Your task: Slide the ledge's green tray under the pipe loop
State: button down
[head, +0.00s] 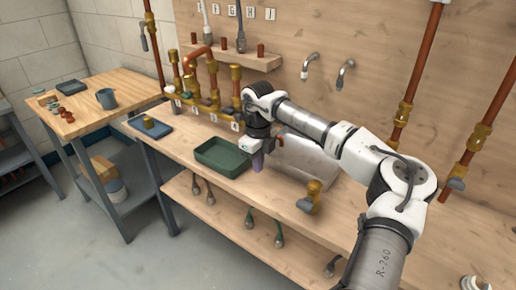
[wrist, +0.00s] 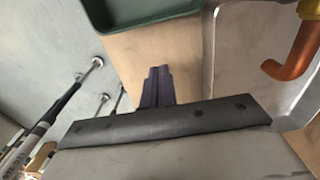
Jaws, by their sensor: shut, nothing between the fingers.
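The green tray (head: 229,168) lies on the wooden ledge (head: 182,158), close to its front edge. It looks empty. In the wrist view, part of the green tray (wrist: 140,22) shows at the top, cut off by the frame. The pipe loop (head: 197,52), a bent copper pipe with brass fittings, stands at the back of the ledge, left of and behind the tray. My gripper (head: 258,163) points down just right of the tray. Its dark fingers (wrist: 158,85) are shut and empty, apart from the tray in the wrist view.
A pale metal basin (head: 308,158) sits right of my gripper. A brass valve (head: 311,196) stands near the front edge. A blue tray (head: 150,127) with a brass fitting lies at the ledge's left end. Brass valves with letter tags (head: 205,112) line the back. A side table (head: 98,98) stands left.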

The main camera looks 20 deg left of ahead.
aim_at(247, 174)
notch_tip(247, 174, down, 2)
jog(key=shift+f, duration=0.1)
jog(key=shift+w+a+f+p, duration=0.1)
jog(key=shift+w+a+p, duration=0.15)
jog(key=shift+a, duration=0.4)
jog(key=shift+w+a+p, duration=0.2)
jog(key=shift+a+p, duration=0.05)
jog(key=shift+a, duration=0.35)
jog(key=shift+w+a+f+p, duration=0.1)
jog(key=shift+w+a+p, duration=0.15)
jog(key=shift+a, duration=0.4)
jog(key=shift+a, duration=0.15)
